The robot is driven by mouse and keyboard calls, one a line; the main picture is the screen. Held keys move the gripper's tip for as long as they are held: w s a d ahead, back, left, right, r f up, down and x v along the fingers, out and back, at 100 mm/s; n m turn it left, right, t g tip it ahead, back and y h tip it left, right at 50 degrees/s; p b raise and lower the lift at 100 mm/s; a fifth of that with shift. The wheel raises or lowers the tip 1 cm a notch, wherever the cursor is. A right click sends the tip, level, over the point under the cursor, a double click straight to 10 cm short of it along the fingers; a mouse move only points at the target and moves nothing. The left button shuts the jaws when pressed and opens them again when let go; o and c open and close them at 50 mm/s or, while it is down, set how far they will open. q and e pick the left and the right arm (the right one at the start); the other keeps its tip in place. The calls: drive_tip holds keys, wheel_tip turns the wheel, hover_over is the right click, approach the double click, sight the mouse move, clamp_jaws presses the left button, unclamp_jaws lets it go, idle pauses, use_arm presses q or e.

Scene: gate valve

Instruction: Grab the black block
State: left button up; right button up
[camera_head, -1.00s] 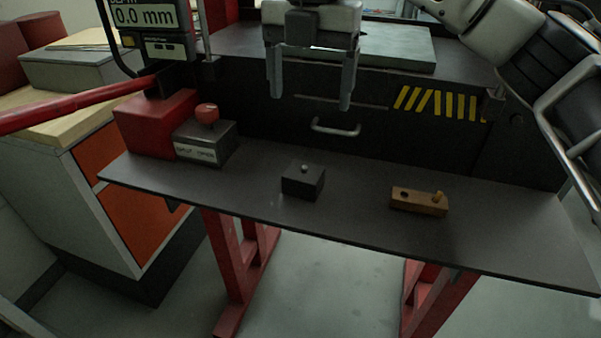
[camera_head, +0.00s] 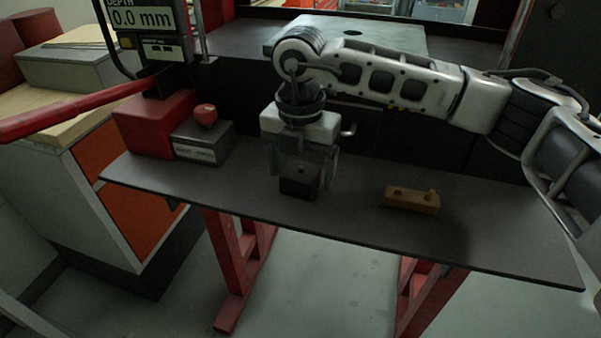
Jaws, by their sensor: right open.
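The black block (camera_head: 299,188) sits on the dark shelf (camera_head: 235,192), near the middle of its front part. My right gripper (camera_head: 301,184) is directly over the block, pointing down. Its jaws are open, with one finger at each side of the block in this view. I cannot tell whether the fingers touch it. The gripper body hides the block's upper part and the area behind it. My left gripper is not in view.
A wooden block with holes (camera_head: 411,198) lies on the shelf to the right. A grey box with a red knob (camera_head: 203,138) stands to the left, next to a red base (camera_head: 155,124). A drawer handle (camera_head: 348,130) is behind my gripper.

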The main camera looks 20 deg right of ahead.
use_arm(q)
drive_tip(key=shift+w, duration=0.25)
use_arm(e)
drive_tip(key=shift+f, duration=0.6)
drive_tip(key=c, duration=1.5)
drive_tip(key=shift+w+r, duration=0.1)
drive_tip(key=shift+c, duration=1)
